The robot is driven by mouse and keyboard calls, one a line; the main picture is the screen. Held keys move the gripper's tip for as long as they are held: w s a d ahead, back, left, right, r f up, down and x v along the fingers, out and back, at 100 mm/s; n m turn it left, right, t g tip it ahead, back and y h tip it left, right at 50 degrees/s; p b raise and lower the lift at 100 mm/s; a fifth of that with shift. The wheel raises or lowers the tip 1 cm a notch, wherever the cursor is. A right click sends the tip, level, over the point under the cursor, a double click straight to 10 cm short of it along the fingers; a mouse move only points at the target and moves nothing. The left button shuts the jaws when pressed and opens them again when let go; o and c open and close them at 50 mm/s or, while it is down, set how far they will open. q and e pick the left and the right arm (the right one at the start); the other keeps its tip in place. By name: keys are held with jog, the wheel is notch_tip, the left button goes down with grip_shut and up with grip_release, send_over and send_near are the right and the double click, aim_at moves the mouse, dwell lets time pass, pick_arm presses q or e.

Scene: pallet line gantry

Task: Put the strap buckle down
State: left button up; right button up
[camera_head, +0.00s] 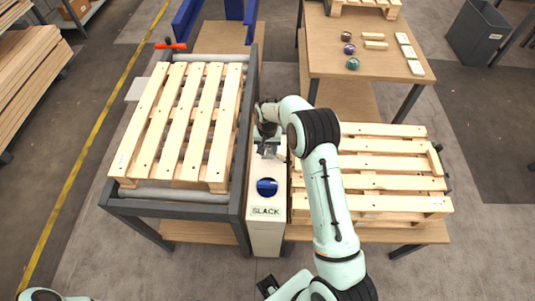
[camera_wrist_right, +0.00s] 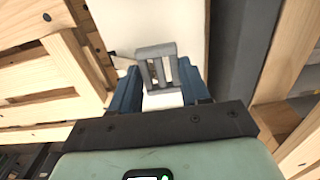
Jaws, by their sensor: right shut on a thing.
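The strap buckle (camera_wrist_right: 157,52) is a grey slotted metal frame. In the right wrist view it sits between the blue fingers of my right gripper (camera_wrist_right: 161,88), which is shut on it. In the head view my right gripper (camera_head: 267,143) is over the far part of the narrow white box top, and the buckle shows only as a small grey patch there. I cannot tell whether the buckle touches the surface below. My left gripper is not in view; only a bit of the left arm shows at the bottom left corner.
The white box (camera_head: 265,240) carries a blue knob (camera_head: 267,187) and a SLACK label (camera_head: 266,210). A pallet (camera_head: 180,120) lies on a grey-framed conveyor to its left. Another pallet (camera_head: 390,165) lies to its right. A wooden table (camera_head: 340,65) with small items stands behind.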

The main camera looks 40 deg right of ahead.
aim_at(267, 151)
jog(key=shift+f, duration=2)
jog(key=o, duration=1.1)
jog(key=shift+f, duration=0.15)
notch_tip(267, 151, up, 12)
jog(key=shift+r, duration=0.2)
